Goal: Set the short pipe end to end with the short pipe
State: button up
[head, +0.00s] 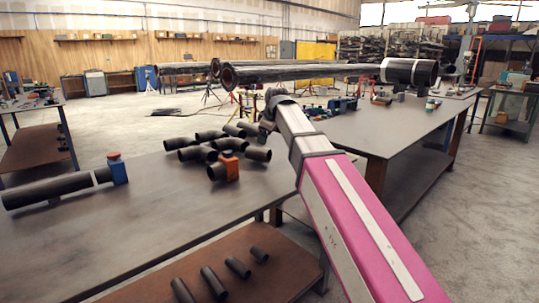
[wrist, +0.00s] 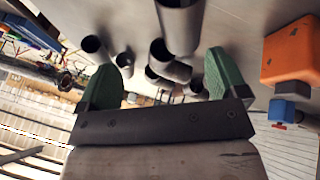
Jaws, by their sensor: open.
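Several dark short straight pipes (head: 213,281) lie apart on the brown lower shelf of the near table; I cannot tell which two the task means. On the tabletop is a cluster of dark bent pipe pieces (head: 208,135). My gripper (head: 267,124) is beyond the cluster's right end, mostly hidden behind my arm. In the wrist view my gripper (wrist: 163,65) shows two green fingers spread apart with nothing held between them. A dark open-ended pipe piece (wrist: 180,24) is beyond the fingertips, with smaller-looking pieces (wrist: 168,66) behind the gap.
Long flanged pipes (head: 300,72) stretch behind. The near table's front left is clear.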

aim_at(260, 149)
jog(key=shift+s+a+f+g+y, duration=0.1)
jog(key=shift+s+a+g+y, duration=0.2)
jog(key=shift+s+a+g, duration=0.3)
jog(key=shift+x, duration=5.35)
jog(key=shift+s+d, duration=0.1)
jog(key=c, duration=1.3)
